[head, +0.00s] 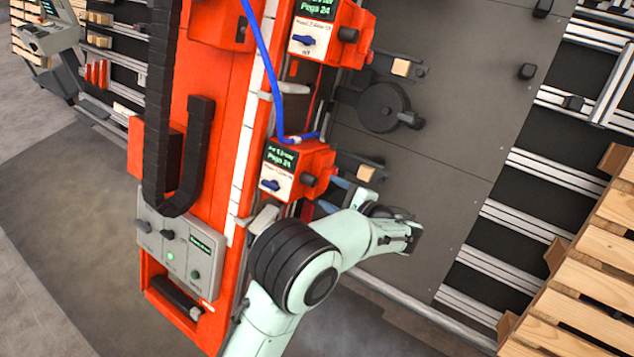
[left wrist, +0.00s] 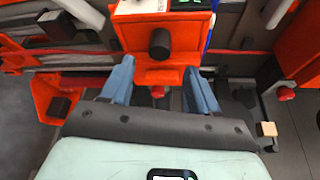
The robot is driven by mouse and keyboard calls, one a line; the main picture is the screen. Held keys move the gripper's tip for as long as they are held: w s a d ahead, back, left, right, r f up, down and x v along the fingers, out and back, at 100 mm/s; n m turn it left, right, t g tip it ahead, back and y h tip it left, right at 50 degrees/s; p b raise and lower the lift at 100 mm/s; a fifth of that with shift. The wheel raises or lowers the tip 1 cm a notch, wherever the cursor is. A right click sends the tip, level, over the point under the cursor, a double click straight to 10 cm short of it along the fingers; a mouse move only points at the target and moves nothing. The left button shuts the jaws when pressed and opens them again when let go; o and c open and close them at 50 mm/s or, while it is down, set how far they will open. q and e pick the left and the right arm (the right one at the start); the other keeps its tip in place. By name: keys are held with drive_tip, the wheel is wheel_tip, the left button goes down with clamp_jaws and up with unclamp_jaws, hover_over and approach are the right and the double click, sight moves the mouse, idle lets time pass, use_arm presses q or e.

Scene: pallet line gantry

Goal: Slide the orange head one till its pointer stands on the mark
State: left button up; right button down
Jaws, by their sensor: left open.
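Two orange heads sit on the orange beam (head: 222,110). The lower head (head: 318,160) has a dark screen, a blue switch and a black knob; the upper head (head: 345,30) looks alike. I cannot read which is numbered one. My left gripper (head: 332,194) is at the lower head's near right side, its blue fingers pointing towards it. In the left wrist view the open fingers (left wrist: 160,88) are spread on either side of an orange head (left wrist: 178,68) with a black knob. I cannot tell whether they touch it. A pale strip (head: 250,130) runs along the beam; pointer and mark cannot be made out.
A blue cable (head: 265,60) runs down to the lower head. A grey control box (head: 180,255) with a green light is at the beam's near end. A dark plate (head: 460,110) lies to the right, with wooden pallets (head: 590,270) beyond.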

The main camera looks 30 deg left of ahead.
sight(315, 182)
use_arm(q)
drive_tip(key=x, duration=0.7)
drive_tip(key=shift+p, duration=0.35)
use_arm(e)
drive_tip(key=shift+w+r, duration=0.4)
drive_tip(key=shift+r, duration=0.1)
use_arm(q)
drive_tip(key=shift+d, duration=0.1)
